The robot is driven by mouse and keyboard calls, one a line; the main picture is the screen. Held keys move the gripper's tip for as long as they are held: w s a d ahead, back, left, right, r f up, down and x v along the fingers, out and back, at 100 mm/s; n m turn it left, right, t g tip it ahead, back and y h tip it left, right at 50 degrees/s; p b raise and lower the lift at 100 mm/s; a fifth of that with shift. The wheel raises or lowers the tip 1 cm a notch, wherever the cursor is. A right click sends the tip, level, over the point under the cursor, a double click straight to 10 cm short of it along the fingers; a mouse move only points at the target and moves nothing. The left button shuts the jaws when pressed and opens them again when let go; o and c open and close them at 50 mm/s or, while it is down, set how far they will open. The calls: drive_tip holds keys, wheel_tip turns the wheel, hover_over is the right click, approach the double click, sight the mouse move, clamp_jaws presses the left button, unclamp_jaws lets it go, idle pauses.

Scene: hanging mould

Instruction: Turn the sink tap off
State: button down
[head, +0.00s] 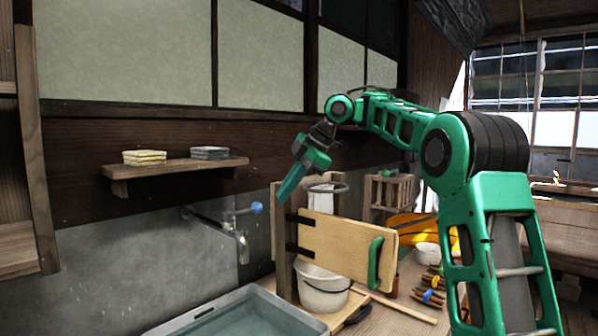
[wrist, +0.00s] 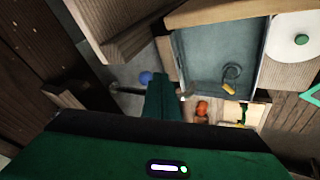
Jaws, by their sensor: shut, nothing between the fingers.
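The sink tap (head: 230,235) sticks out from the grey wall over the basin. Its lever ends in a blue knob (head: 256,208) and points right in the head view. In the wrist view the blue knob (wrist: 146,78) shows just left of my fingers. My green gripper (head: 290,184) is shut and empty, above and to the right of the knob, apart from it in the head view. In the wrist view my gripper (wrist: 163,88) hides part of the tap. The sink basin (head: 190,324) lies below. I cannot tell whether water is running.
A wooden shelf (head: 175,169) with sponges is on the wall above the tap. A wooden board (head: 345,247) with a green handle stands right of the sink, with a white bucket (head: 322,290) behind it. The space in front of the tap looks free.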

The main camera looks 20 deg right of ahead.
drive_tip(key=d+r, duration=0.4)
drive_tip(key=r, duration=0.2)
drive_tip(key=shift+s+r, duration=0.35)
drive_tip(key=shift+s, duration=0.1)
drive_tip(key=shift+a, duration=0.1)
idle(0.5)
